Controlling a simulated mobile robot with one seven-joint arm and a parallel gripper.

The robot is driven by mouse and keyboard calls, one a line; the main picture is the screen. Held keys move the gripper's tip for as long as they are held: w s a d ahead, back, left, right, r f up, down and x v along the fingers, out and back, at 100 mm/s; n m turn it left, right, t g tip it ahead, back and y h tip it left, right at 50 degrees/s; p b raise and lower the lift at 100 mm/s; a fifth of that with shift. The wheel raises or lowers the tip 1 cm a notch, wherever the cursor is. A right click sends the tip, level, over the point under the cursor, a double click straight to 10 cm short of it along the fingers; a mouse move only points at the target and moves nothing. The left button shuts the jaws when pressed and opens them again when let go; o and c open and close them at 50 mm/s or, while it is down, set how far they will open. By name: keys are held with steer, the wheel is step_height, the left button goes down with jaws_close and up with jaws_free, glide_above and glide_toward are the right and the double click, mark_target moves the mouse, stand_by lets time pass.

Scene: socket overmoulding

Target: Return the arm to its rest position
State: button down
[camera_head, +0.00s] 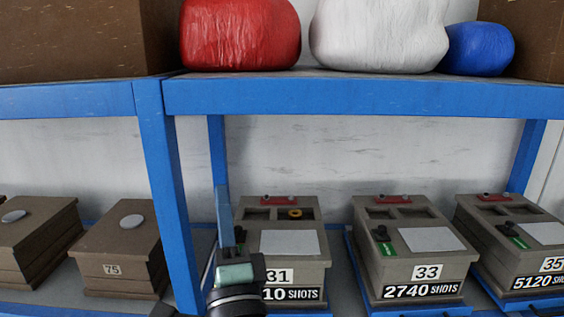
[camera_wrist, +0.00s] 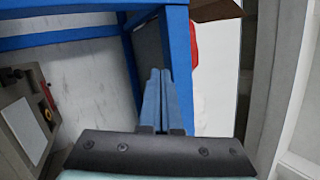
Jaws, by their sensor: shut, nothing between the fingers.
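My gripper (camera_head: 223,214) shows at the lower middle of the head view, pointing up in front of the mould box marked 31 (camera_head: 285,246). Its two blue fingers are together with nothing between them. In the wrist view, my gripper (camera_wrist: 161,85) points up toward a blue rack post, its fingers shut side by side. My arm below it hides the left part of box 31 and its label. Whether the fingers touch anything is not shown; they look clear of the box.
A blue rack post (camera_head: 168,190) stands just left of my gripper. The upper shelf beam (camera_head: 360,97) crosses above, bearing a red sack (camera_head: 240,35), a white sack (camera_head: 375,35) and a blue sack (camera_head: 480,48). Boxes 33 (camera_head: 408,250) and 35 (camera_head: 520,240) stand right; box 75 (camera_head: 120,250) stands left.

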steer(key=s+d+r+n+t+h+p, duration=0.1)
steer(key=s+d+r+n+h, duration=0.1)
steer(key=s+r+n, duration=0.3)
steer(key=s+d+r+n+t+h+p, duration=0.1)
steer(key=s+r+n, duration=0.4)
steer(key=r, duration=0.8)
steer(key=s+d+r+n+t+h+p, duration=0.1)
steer(key=s+d+r+n+t+h, duration=0.1)
steer(key=s+d+r+n, duration=0.3)
step_height(320, 180, up, 4)
steer(key=shift+s+d+r+n+h, duration=0.1)
steer(key=shift+s+d+n+h, duration=0.05)
steer(key=shift+s+n+h, duration=0.45)
